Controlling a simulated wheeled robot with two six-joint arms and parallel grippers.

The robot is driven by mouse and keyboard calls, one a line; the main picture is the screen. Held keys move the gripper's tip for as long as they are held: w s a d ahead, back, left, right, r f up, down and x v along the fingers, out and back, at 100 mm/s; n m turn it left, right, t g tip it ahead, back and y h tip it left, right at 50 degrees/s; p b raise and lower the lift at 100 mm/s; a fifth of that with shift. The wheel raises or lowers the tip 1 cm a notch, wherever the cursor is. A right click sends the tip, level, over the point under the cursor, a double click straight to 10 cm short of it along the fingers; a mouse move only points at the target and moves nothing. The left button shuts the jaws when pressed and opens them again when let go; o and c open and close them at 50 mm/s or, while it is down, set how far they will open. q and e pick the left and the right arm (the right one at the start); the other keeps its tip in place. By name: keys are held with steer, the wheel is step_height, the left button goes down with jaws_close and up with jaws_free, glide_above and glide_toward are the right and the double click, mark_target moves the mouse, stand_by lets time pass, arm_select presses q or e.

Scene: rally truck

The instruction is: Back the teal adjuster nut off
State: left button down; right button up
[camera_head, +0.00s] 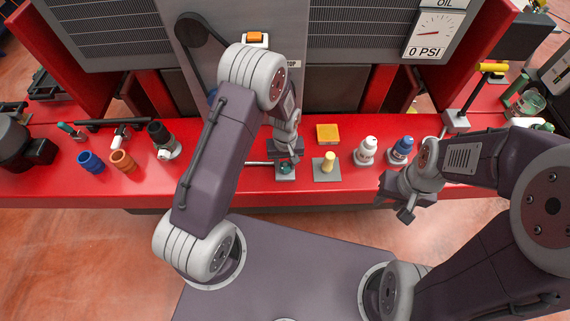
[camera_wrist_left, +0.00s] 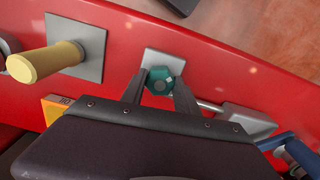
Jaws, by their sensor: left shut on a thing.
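The teal adjuster nut (camera_wrist_left: 160,80) sits on a small pale plate (camera_wrist_left: 162,58) at the front of the red bench. In the left wrist view the two fingers of my left gripper (camera_wrist_left: 160,86) stand on either side of it, shut on it. In the head view the nut (camera_head: 287,170) shows just below the fingertips of my left gripper (camera_head: 286,158), which points down and partly hides it. My right gripper (camera_head: 394,206) hangs over the bench's front edge on the right, apart from everything, with its fingers spread and empty.
A yellow peg on a grey plate (camera_head: 325,177) stands just right of the nut. A metal rod (camera_wrist_left: 210,105) lies close on its other side. An oil gauge (camera_head: 432,35) shows 0 PSI.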

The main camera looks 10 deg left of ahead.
arm_select(q)
steer(key=n, duration=0.6)
steer(key=shift+s+f, duration=0.15)
steer(key=n, duration=0.6)
steer(key=shift+b, duration=0.35)
steer(key=shift+n, duration=0.3)
steer(key=c, duration=0.9)
jaws_free()
